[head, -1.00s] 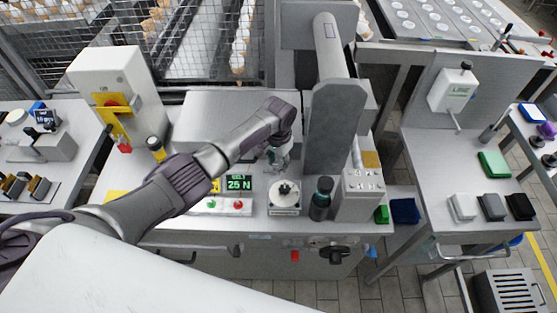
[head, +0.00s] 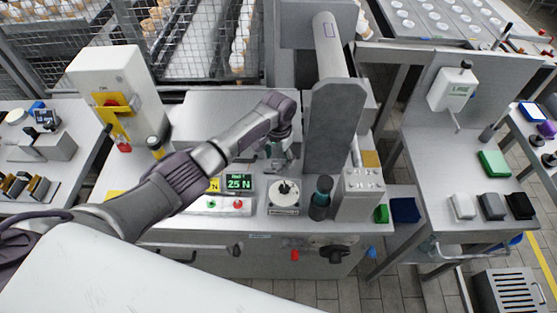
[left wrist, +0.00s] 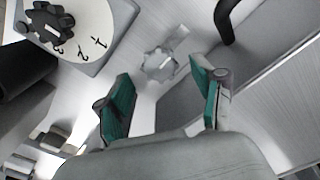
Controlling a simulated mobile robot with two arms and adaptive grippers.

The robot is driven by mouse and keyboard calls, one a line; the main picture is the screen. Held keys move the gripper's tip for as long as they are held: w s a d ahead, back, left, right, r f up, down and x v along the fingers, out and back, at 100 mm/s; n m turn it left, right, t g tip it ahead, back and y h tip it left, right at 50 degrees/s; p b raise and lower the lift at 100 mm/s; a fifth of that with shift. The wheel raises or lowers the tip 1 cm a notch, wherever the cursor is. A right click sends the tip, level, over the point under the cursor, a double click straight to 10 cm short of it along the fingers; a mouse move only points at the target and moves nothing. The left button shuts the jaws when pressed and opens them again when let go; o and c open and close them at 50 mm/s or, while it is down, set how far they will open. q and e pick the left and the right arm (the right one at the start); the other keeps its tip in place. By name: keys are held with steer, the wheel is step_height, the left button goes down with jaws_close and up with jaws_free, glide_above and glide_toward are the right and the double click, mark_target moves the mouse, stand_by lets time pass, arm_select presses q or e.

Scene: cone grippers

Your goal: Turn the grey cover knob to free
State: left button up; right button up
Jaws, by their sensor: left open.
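The grey cover knob (left wrist: 160,63) shows in the left wrist view as a small lobed grey knob on a pale metal surface. A short light plate or mark lies beside it, toward the upper right. My left gripper (left wrist: 164,98) is open, its teal-padded fingers apart. In this view the knob appears beyond and between the fingertips, with nothing gripped. In the head view my left gripper (head: 276,153) points down over the middle bench, and the knob is hard to make out beneath it. My right gripper is not in view.
A black dial knob (head: 285,189) on a numbered white plate stands close in front. A green force display (head: 238,183) is to its left, a dark teal-topped cylinder (head: 320,198) to its right. A thick grey column (head: 333,125) rises right of my gripper.

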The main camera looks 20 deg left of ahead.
mark_target(279, 164)
arm_select(q)
step_height(279, 164, up, 10)
steer(key=shift+r, duration=0.2)
steer(key=shift+s+f, duration=0.1)
stand_by(0.4)
